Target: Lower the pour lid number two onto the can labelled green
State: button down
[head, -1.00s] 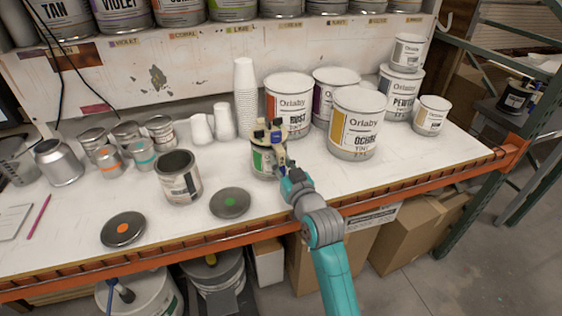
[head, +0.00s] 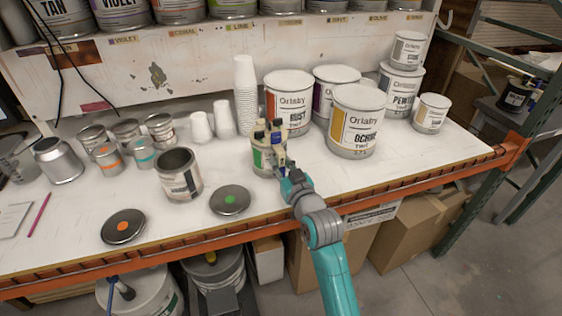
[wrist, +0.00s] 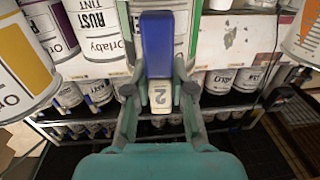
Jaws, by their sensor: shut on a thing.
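Pour lid number two shows dark caps (head: 259,130) and a blue grip at the top of this can. Whether the lid touches the rim or is slightly above it, I cannot tell. In the wrist view the blue grip (wrist: 157,45) is between my fingers, with a pale tag marked 2 (wrist: 160,96) below it. My gripper (head: 280,157) is shut on the lid, at the front right of the can, and hides part of it.
Large Orlaby cans, rust (head: 290,103) and ochre (head: 355,122), stand close on the right. Stacked white cups (head: 245,95) are behind. A grey can (head: 179,175), a green-dotted disc (head: 230,200) and an orange-dotted disc (head: 123,226) lie to the left.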

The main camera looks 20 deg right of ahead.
jog(key=c, duration=0.9)
grip_release()
jog(key=shift+f, duration=0.1)
jog(key=shift+s, duration=0.1)
jog(key=s, duration=1.1)
jog(key=shift+s+d, duration=0.4)
jog(key=shift+d, duration=0.05)
